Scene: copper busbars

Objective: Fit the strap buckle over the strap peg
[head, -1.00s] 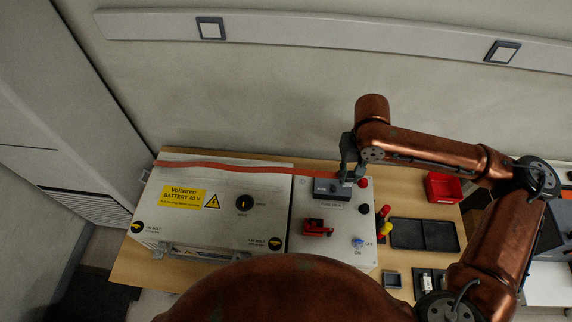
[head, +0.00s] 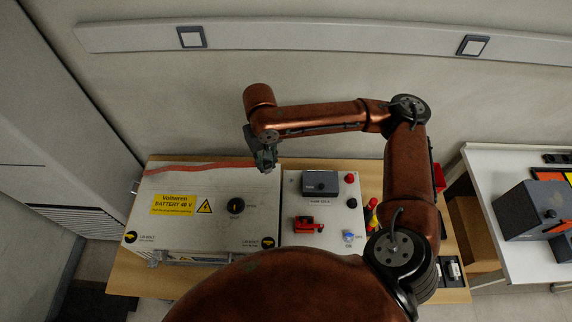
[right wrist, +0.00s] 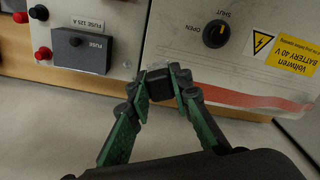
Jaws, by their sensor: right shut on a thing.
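The orange-red strap (head: 200,167) runs along the back edge of the white battery box, from its left end to my right gripper (head: 266,160). It also shows in the right wrist view (right wrist: 265,102). My right gripper is shut on the dark buckle (right wrist: 160,88) at the strap's end. The gripper holds it over the back right corner of the battery box (head: 200,228), close to the gap before the fuse unit. I cannot make out the strap peg; the gripper may hide it. My left gripper is not in view.
The fuse unit (head: 292,228) stands right of the box, with a grey fuse block (head: 320,183), a red part (head: 305,224) and several knobs on top. A black rotary switch (head: 236,205) sits on the box. A wall lies behind; a white side table (head: 480,165) stands right.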

